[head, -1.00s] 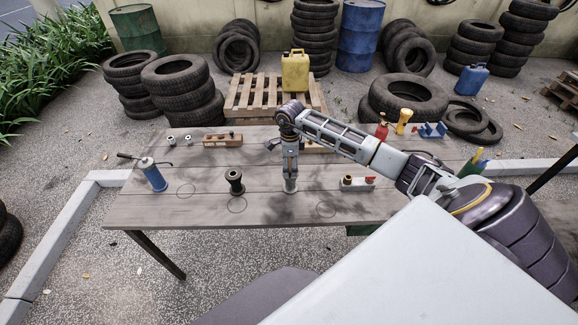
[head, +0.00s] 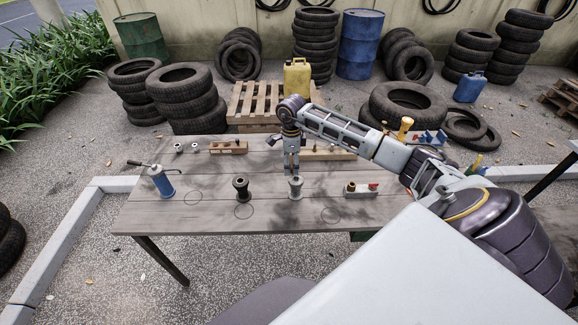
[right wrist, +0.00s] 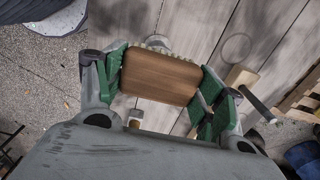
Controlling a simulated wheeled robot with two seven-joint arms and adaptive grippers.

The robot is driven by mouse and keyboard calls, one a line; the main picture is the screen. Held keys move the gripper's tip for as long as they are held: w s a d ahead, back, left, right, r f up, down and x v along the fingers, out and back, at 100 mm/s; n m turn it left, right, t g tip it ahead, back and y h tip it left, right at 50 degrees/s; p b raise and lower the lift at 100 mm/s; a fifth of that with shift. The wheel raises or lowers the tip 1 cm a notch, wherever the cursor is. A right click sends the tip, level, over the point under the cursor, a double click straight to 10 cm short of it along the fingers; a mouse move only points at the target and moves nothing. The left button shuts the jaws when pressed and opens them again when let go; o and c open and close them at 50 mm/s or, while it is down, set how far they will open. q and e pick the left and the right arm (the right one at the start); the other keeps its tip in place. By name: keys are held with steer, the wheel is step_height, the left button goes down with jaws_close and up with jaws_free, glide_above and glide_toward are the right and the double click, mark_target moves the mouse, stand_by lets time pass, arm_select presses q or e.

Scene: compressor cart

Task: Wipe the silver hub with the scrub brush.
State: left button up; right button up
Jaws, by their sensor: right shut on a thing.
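The silver hub (head: 295,188) stands upright on the table, right of a dark spool-shaped hub (head: 242,188). My right gripper (head: 292,168) points down just behind and above the silver hub in the head view. In the right wrist view its green-padded fingers (right wrist: 160,84) are shut on the scrub brush (right wrist: 160,77), a brown wooden block with pale bristles along its upper edge. Part of a pale round thing, seemingly the silver hub (right wrist: 158,43), shows just past that edge. I cannot tell whether brush and hub touch. My left gripper is out of view.
A blue canister with a handle (head: 161,182) stands at the table's left. A wooden holder (head: 228,147) and small items line the back. The front left tabletop is clear.

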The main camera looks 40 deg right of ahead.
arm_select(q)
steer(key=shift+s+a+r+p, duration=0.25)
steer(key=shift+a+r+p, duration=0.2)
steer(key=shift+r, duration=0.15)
arm_select(e)
steer(key=shift+r, duration=1.25)
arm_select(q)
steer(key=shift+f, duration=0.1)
arm_select(e)
steer(key=shift+f, duration=0.15)
